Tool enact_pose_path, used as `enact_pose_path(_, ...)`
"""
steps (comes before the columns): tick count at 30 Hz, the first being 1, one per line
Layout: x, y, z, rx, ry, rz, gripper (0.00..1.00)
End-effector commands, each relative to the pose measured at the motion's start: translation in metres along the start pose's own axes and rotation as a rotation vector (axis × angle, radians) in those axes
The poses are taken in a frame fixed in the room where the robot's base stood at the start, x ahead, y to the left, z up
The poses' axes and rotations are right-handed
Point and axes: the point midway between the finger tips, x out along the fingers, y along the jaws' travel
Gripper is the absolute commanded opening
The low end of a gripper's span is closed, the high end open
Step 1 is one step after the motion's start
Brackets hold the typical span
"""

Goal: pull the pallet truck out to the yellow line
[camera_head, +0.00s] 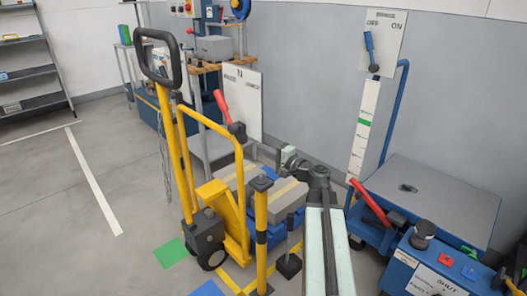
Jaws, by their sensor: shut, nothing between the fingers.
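The yellow pallet truck (222,199) stands upright left of centre. Its tall yellow handle shaft (171,140) leans up to a black loop grip (158,58). A dark wheel housing (205,232) sits at its foot. Grey boxes with tan tape (282,196) sit behind its yellow frame. My gripper (287,158) is shut and empty, apart from the truck in the picture, to the right of its frame. A yellow strip (232,281) shows on the floor by the truck's foot; I cannot tell whether it is the yellow line. A white floor line (95,183) lies to the left.
A yellow-and-black post (261,235) stands between my arm and the truck. A green floor patch (171,253) lies beside the wheel. A blue cart with a grey top (441,196) and a blue control box (437,268) stand right. Open floor lies left.

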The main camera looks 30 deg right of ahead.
Motion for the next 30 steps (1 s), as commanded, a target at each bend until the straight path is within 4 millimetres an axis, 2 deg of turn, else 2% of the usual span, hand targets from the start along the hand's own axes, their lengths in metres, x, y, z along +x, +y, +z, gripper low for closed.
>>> enact_pose_path(4,-0.001,0.000,-0.010,0.000,-0.001,0.000,0.00)
enact_pose_path(8,-0.006,0.000,-0.037,0.000,-0.003,0.000,0.00)
enact_pose_path(9,-0.016,0.000,-0.039,0.000,-0.002,0.000,0.00)
enact_pose_path(12,-0.049,0.000,-0.036,0.000,0.002,0.000,0.00)
enact_pose_path(18,-0.092,0.000,-0.037,0.000,0.001,0.000,0.00)
enact_pose_path(24,-0.109,0.000,-0.036,0.000,-0.004,0.000,0.00)
enact_pose_path(30,-0.109,-0.001,-0.036,0.000,-0.006,0.000,0.00)
